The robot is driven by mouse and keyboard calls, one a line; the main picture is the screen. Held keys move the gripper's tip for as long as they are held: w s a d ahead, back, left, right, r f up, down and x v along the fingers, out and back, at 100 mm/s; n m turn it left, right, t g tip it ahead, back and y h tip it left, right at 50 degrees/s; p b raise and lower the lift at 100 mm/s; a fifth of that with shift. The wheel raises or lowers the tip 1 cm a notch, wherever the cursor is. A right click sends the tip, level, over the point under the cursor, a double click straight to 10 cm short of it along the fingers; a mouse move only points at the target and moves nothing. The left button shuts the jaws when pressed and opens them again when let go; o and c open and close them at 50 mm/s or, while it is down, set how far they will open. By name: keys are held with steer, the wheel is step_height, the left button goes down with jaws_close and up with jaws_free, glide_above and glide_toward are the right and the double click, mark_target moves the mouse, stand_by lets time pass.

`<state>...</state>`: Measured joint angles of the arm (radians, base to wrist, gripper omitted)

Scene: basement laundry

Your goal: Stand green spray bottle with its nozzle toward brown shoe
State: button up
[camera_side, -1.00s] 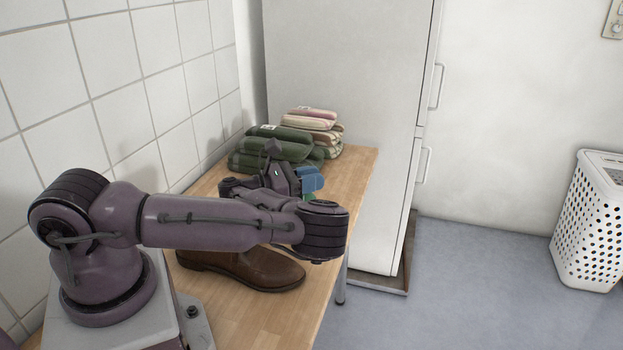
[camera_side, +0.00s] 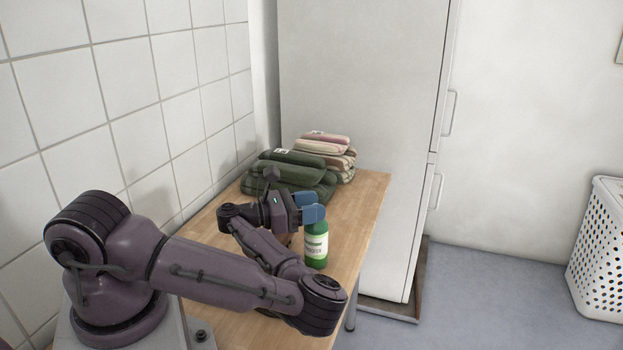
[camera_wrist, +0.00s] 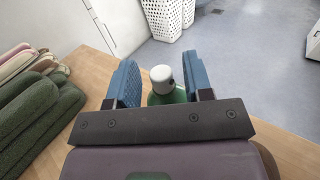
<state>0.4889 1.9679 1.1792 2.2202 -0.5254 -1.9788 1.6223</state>
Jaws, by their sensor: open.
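The green spray bottle (camera_side: 317,252) stands upright on the wooden table, near its right edge, with a pale label facing the side camera. In the wrist view its white top (camera_wrist: 162,76) and green shoulder (camera_wrist: 170,97) show between the blue fingers. My gripper (camera_side: 312,207) is open at the top of the bottle, with one finger on each side. The wrist view shows gaps between the fingers (camera_wrist: 160,82) and the white top. I cannot tell which way the nozzle points. The brown shoe is mostly or fully hidden behind my arm in the side view.
Folded green towels (camera_side: 290,175) and a pale striped stack (camera_side: 325,148) lie at the table's back. A tiled wall (camera_side: 180,110) borders the left, a white fridge (camera_side: 360,120) the back. Bare table (camera_side: 352,210) shows right of the towels; a white basket (camera_side: 598,250) stands on the floor.

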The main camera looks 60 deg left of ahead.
step_height(320, 180, up, 6)
steer(key=shift+r, duration=0.25)
steer(key=s+a+f+n+g+y, duration=0.1)
steer(key=s+a+n+g+y, duration=0.15)
steer(key=a+n+y, duration=0.75)
steer(key=s+a+n+g+y, duration=0.1)
steer(key=s+n+g+y, duration=0.3)
steer(key=n, duration=1.1)
steer(key=w+d+f+n+g+h, duration=0.25)
steer(key=d+n+g+h, duration=0.2)
steer(key=d+n, duration=0.55)
steer(key=d+r+n+h, duration=0.2)
steer(key=d+r+h, duration=0.3)
steer(key=d+r, duration=0.25)
steer(key=s+d+r+g+h, duration=0.1)
steer(key=s+d+r, duration=0.8)
steer(key=s+r, duration=0.2)
steer(key=shift+s+d+n+h, duration=0.35)
steer(key=shift+s+d+n, duration=0.05)
steer(key=shift+s, duration=0.75)
